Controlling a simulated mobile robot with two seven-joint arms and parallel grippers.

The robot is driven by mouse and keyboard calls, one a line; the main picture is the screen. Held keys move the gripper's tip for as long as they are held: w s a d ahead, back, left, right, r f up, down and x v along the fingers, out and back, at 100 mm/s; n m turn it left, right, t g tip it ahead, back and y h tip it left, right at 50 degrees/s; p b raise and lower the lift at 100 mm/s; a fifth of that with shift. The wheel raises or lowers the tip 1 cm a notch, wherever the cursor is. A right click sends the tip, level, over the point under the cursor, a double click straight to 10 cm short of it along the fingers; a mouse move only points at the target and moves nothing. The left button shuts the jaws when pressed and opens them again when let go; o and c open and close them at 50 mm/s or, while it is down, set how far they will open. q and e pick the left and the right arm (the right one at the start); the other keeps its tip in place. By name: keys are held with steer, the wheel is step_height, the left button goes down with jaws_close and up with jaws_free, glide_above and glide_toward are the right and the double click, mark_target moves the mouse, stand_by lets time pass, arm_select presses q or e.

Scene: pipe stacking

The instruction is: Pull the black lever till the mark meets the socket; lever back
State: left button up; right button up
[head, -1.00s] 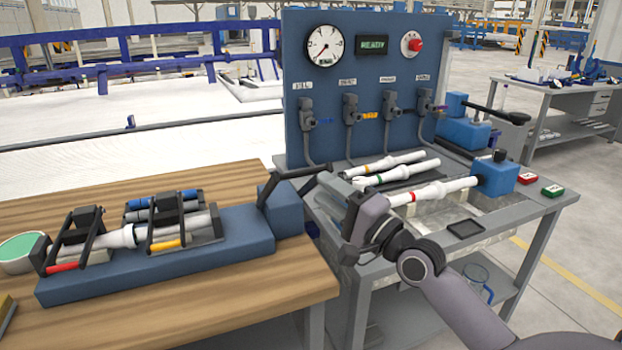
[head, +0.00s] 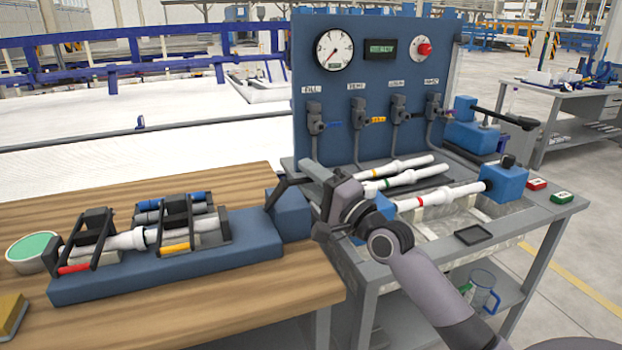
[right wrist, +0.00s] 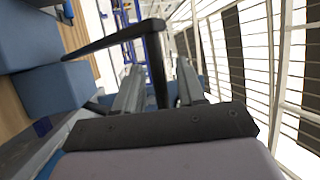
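The black lever (head: 278,194) rises from the blue block at the right end of the blue pipe bench (head: 170,275). In the right wrist view the lever (right wrist: 110,40) runs across and bends down between my fingers. My right gripper (head: 318,178) is at the lever's free end; its two fingers (right wrist: 160,88) are apart, with the handle between them and no clear grip. A white pipe with a wider socket (head: 133,239) lies in the bench's black clamps. The mark at the socket is too small to make out. My left gripper is out of view.
A blue panel (head: 375,110) with gauge and valves stands behind the grey test table (head: 560,205), which carries several white pipes (head: 400,178).

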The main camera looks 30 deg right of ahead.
jaws_close()
